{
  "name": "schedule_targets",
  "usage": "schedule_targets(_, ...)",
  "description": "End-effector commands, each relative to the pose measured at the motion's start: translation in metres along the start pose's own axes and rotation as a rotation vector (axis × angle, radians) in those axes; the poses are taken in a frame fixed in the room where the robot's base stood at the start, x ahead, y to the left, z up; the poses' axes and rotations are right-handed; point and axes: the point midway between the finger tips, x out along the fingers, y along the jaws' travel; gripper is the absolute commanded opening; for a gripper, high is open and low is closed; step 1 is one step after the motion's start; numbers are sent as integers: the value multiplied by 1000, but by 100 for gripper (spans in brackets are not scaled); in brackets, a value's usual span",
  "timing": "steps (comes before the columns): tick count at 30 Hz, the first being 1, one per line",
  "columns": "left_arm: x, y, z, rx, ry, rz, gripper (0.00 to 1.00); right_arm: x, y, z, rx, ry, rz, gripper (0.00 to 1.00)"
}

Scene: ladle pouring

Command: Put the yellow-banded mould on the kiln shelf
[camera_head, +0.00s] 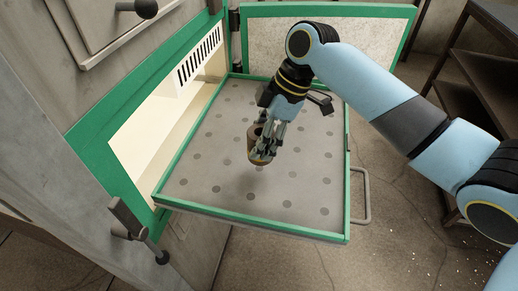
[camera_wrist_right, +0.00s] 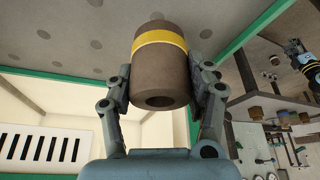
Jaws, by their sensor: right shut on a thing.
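The yellow-banded mould (camera_wrist_right: 158,85) is a brown cylinder with a yellow ring and a round hole in the end facing the right wrist camera. My right gripper (camera_head: 266,148) is shut on it, one finger on each side. In the head view the mould (camera_head: 253,144) is partly hidden by the fingers and hangs over the middle of the kiln shelf (camera_head: 215,190). A dark shadow lies on the shelf below it; it seems apart from the shelf. A small blue and black arm part, probably my left, shows at the right edge of the right wrist view, too small to read.
The shelf is a grey dotted plate with a green rim and a handle (camera_head: 366,196) at its right side. It is otherwise bare. The open kiln mouth (camera_head: 150,140) is at its left, with the kiln door (camera_head: 330,35) behind. A dark rack (camera_head: 480,70) stands at right.

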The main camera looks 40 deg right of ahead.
Motion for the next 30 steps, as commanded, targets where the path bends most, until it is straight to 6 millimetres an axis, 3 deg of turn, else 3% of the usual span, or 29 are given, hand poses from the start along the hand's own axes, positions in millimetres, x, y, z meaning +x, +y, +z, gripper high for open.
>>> schedule_targets(5,-2,-1,-20,-1,31,-1,40,16,2,2,1,0,-3,12)
schedule_targets(11,-4,-1,-13,-1,19,0,40,39,3,12,0,-1,1,12)
schedule_targets(22,-2,0,-2,0,3,0,40,44,3,14,-1,-1,1,12)
schedule_targets(23,-2,0,-2,0,3,0,40,44,3,15,-1,-1,0,56)
schedule_targets(27,-2,0,-3,0,4,0,40,43,2,14,0,-1,1,74)
schedule_targets(30,-2,0,-4,0,6,0,40,43,2,14,0,-1,1,77)
